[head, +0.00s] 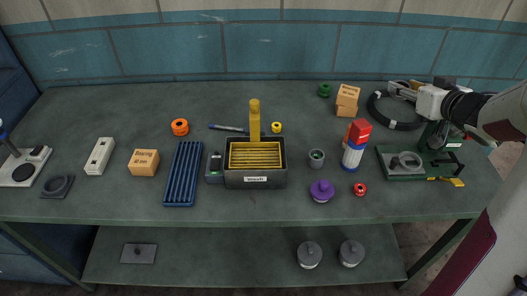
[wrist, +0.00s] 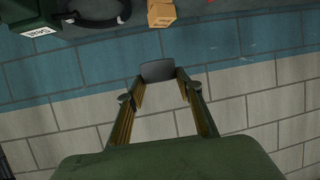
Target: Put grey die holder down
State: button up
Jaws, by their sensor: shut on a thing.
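My gripper (head: 394,88) is above the back right of the bench, near the tiled wall and the black ring. In the wrist view, the two fingers of my gripper (wrist: 160,76) reach forward with a flat grey piece, the grey die holder (wrist: 158,71), between their tips. Only its broad face shows, so its full shape is hidden. The piece is held off the bench, with wall tiles visible behind and below it in that view. In the head view it is too small to make out clearly.
A green machine (head: 400,175) stands in front. Bare bench shows at front left (head: 110,205).

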jog(key=w+a+n+g+y, duration=0.2)
jog(key=w+a+n+y, duration=0.1)
jog(key=a, duration=1.8)
jog(key=w+a+n+g+y, duration=0.1)
jog(key=w+a+n+y, duration=0.25)
jog(key=a, duration=1.85)
jog(key=s+a+n+g+y, duration=0.1)
jog(key=s+a+n+g, duration=0.1)
jog(key=s+a, duration=0.75)
jog(key=s+a+n+g+y, duration=0.15)
jog(key=s+a, duration=0.25)
jog(key=a, duration=1.1)
jog(key=s+a+n+g+y, duration=0.2)
jog(key=s+a, duration=0.4)
jog(key=a, duration=0.7)
notch_tip(320, 180, down, 13)
jog(key=shift+d+t, duration=0.3)
jog(key=shift+t, duration=0.05)
jog(key=shift+f, duration=0.1)
jog(key=shift+f, duration=3.05)
